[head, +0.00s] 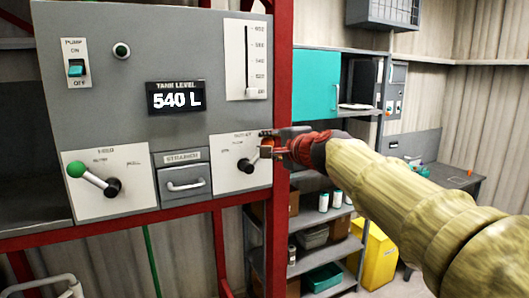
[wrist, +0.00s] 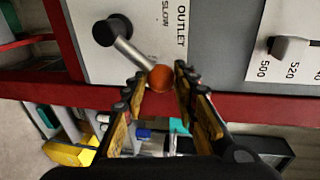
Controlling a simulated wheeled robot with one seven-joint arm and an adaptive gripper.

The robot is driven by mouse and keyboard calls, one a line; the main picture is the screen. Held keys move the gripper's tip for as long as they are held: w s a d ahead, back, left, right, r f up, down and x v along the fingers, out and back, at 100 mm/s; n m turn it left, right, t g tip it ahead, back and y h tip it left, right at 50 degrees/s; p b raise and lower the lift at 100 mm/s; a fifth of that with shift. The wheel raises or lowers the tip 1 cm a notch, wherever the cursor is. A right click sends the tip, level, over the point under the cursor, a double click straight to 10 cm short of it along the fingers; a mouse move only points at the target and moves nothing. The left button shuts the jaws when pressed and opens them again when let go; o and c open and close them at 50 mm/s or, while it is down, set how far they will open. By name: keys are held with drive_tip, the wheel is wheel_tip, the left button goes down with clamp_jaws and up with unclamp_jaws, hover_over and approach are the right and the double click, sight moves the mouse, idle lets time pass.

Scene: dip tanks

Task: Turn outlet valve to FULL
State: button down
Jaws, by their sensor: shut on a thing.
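The outlet valve is on a white plate (head: 225,165) at the right of the grey panel. Its black hub (head: 248,164) and metal lever (wrist: 133,53) show; the lever points up and right in the head view. The orange-red knob (wrist: 160,80) is at the lever's end. My gripper (head: 270,146) is shut on this knob, one finger on each side; the fingers also show in the wrist view (wrist: 159,74). In the wrist view OUTLET and SLOW are readable on the plate. My gripper hides the plate's right part in the head view, and no FULL mark is readable there.
Left on the panel are a green-knobbed lever (head: 76,170), a drawer handle (head: 186,185) and a pump switch (head: 76,68). The display (head: 176,97) reads 540 L; a slider (head: 252,92) is above the valve. A red frame post (head: 281,90) stands close beside my gripper. Shelves (head: 325,215) stand behind.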

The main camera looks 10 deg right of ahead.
drive_tip(key=shift+w+f+m+y+b, duration=0.2)
drive_tip(key=shift+f+m+y+b, duration=0.35)
drive_tip(key=shift+f+m, duration=0.6)
drive_tip(key=shift+f, duration=0.25)
drive_tip(key=c, duration=1.8)
unclamp_jaws()
drive_tip(key=shift+o, duration=0.6)
drive_tip(key=shift+s+n, duration=0.15)
drive_tip(key=shift+n, duration=0.1)
drive_tip(key=o, duration=0.8)
drive_tip(key=shift+a+r, duration=0.1)
drive_tip(key=shift+r, duration=0.25)
drive_tip(key=shift+c, duration=0.2)
drive_tip(key=shift+r+h, duration=0.15)
drive_tip(key=shift+h, duration=0.1)
drive_tip(key=shift+r, duration=0.1)
